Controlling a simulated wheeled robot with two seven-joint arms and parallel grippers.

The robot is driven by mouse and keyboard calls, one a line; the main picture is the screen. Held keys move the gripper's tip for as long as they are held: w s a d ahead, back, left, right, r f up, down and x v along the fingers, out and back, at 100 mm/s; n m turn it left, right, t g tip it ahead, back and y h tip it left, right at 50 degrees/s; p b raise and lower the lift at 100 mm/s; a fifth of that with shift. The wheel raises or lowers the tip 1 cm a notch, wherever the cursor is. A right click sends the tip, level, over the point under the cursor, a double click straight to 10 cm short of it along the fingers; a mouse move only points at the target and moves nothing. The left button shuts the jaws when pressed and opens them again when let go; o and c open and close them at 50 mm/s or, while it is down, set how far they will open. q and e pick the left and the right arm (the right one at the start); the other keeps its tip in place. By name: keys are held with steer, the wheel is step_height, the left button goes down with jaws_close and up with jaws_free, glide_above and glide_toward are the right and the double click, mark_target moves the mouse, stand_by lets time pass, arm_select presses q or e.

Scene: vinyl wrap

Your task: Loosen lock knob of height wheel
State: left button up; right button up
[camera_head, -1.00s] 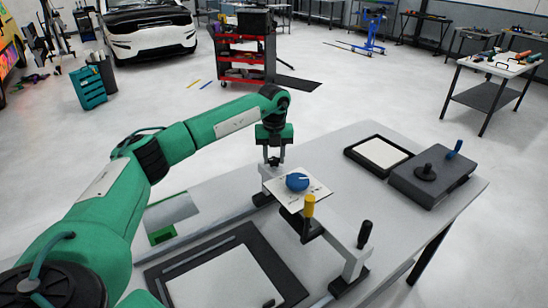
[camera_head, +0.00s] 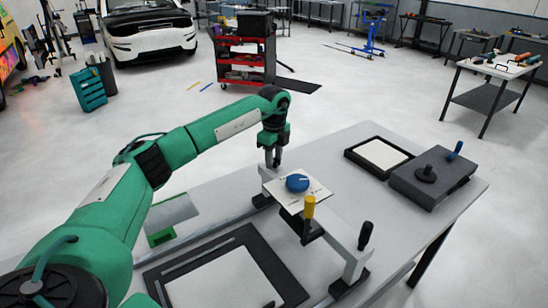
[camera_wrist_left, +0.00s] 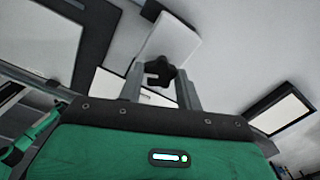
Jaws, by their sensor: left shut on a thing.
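My left gripper (camera_head: 273,163) points down at the back edge of the clamp-like device on the table. In the left wrist view its two fingers (camera_wrist_left: 160,88) stand on either side of a black, lobed lock knob (camera_wrist_left: 158,74), and it is shut on this knob. In the head view the knob is hidden by the fingers. A yellow-topped handle (camera_head: 309,207) and a black handle (camera_head: 365,234) stand upright nearer the front. My right gripper is not in view.
The grey table (camera_head: 350,150) also holds a dark-framed panel (camera_head: 258,258) at front left, a black-framed tray (camera_head: 405,150) and a dark box with a blue lever (camera_head: 432,178) at right. A red tool cart (camera_head: 243,75) stands behind on the floor.

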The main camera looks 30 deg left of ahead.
arm_select(q)
steer(key=shift+r+n, duration=0.1)
steer(key=shift+n, duration=0.7)
steer(key=o, duration=1)
step_height(320, 180, up, 14)
steer(key=b, duration=0.3)
steer(key=shift+b, duration=0.3)
